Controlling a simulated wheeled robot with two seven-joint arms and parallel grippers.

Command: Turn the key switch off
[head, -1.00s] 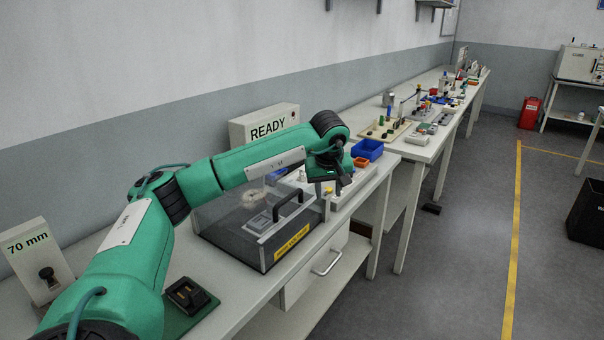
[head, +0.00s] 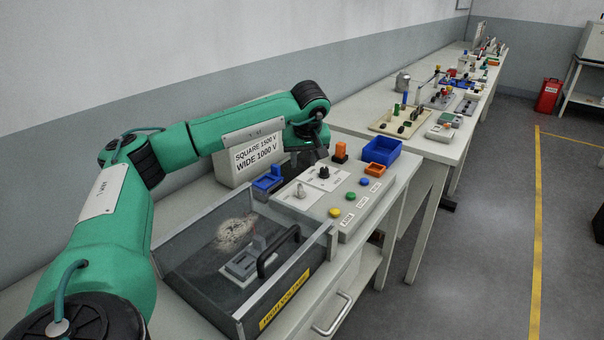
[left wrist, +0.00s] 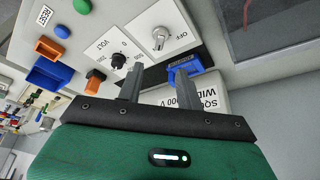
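The key switch (head: 299,192) looks like a small silver piece on a white plate of the grey control panel (head: 352,222). It also shows in the left wrist view (left wrist: 160,38), with the word OFF beside it; its exact setting is hard to tell. A black voltage knob (left wrist: 119,60) sits on the neighbouring plate. My left gripper (left wrist: 158,80) is open and empty, its two fingers apart and pointing toward the panel. In the head view my left gripper (head: 313,150) hangs above the panel's back edge, apart from the key switch. My right gripper is out of view.
A clear-sided high-voltage box (head: 285,290) with a black handle stands in front of the panel. A blue block (head: 268,182) and a white sign box (head: 232,172) are behind. An orange block (head: 340,150), blue bin (head: 382,150) and coloured buttons (head: 349,196) are close by.

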